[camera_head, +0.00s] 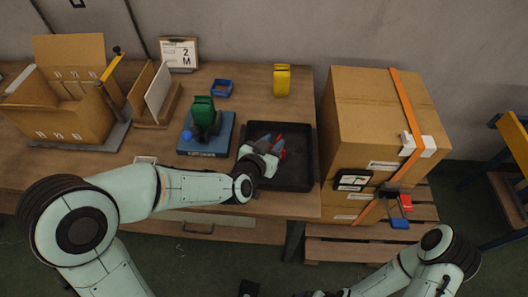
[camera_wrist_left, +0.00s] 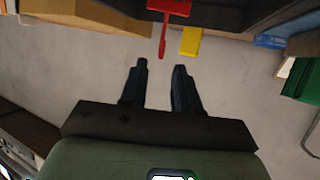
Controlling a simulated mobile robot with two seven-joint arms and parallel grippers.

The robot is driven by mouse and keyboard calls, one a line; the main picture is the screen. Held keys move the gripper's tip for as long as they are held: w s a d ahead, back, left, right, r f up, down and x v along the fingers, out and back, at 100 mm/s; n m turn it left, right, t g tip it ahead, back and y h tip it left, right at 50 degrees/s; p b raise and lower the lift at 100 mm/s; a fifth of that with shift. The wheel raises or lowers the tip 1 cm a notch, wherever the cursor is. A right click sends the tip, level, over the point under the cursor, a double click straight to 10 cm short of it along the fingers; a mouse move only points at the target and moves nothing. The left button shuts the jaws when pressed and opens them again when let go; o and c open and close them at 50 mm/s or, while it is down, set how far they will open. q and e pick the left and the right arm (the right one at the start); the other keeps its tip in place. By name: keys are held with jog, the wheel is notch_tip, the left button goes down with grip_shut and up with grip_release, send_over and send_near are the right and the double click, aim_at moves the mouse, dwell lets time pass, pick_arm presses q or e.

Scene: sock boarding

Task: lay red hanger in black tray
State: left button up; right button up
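The black tray (camera_head: 292,182) sits at the right end of the wooden table. My left gripper (camera_head: 276,143) is over the tray's left part, its fingers apart. The red hanger (camera_head: 281,153) shows in part just beside the fingertips, within the tray's outline; the gripper hides some of it. In the left wrist view the red hanger (camera_wrist_left: 164,32) is beyond the two spread fingers (camera_wrist_left: 160,68), with nothing between them. I cannot tell whether it touches the tray floor.
A blue stand with a green piece (camera_head: 203,112) is left of the tray. A yellow object (camera_head: 282,80) and a blue bin (camera_head: 221,88) are behind. Large strapped boxes (camera_head: 370,110) on a pallet stand close on the right. An open carton (camera_head: 65,95) is far left.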

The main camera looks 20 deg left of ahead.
pick_arm(q)
jog(key=v, duration=0.6)
jog(key=shift+s, duration=0.2)
